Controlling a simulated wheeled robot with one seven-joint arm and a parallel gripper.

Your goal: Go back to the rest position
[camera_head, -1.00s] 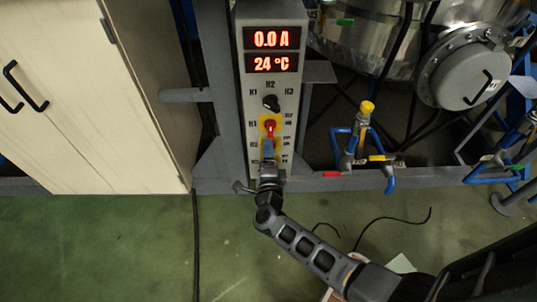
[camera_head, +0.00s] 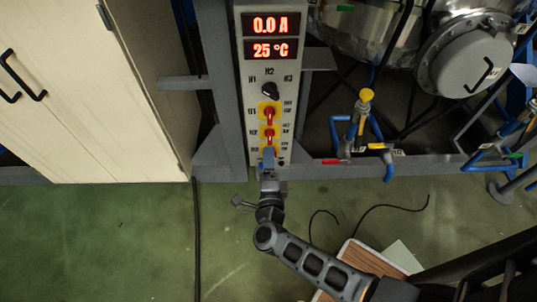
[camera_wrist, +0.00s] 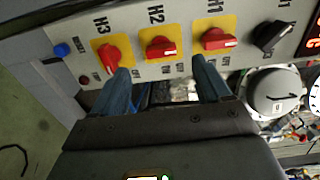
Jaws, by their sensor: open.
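The control panel (camera_head: 259,100) stands upright in the head view, with red displays reading 0.0 A and 25 °C. It carries a black selector knob (camera_head: 269,90) and red rotary switches on yellow plates, among them the upper one (camera_head: 269,114). In the wrist view the switches H3 (camera_wrist: 109,57), H2 (camera_wrist: 160,48) and H1 (camera_wrist: 216,41) show in a row. My gripper (camera_head: 268,158) is in front of the panel's lower end. In the wrist view its two blue fingers are apart with nothing between them, and the lowest switch is partly hidden in the head view.
A cream cabinet (camera_head: 85,100) stands at the left. Blue pipes with a yellow-handled valve (camera_head: 366,96) and a steel vessel (camera_head: 465,57) are at the right. A black cable (camera_head: 197,240) runs over the green floor (camera_head: 100,235), which is clear at the lower left.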

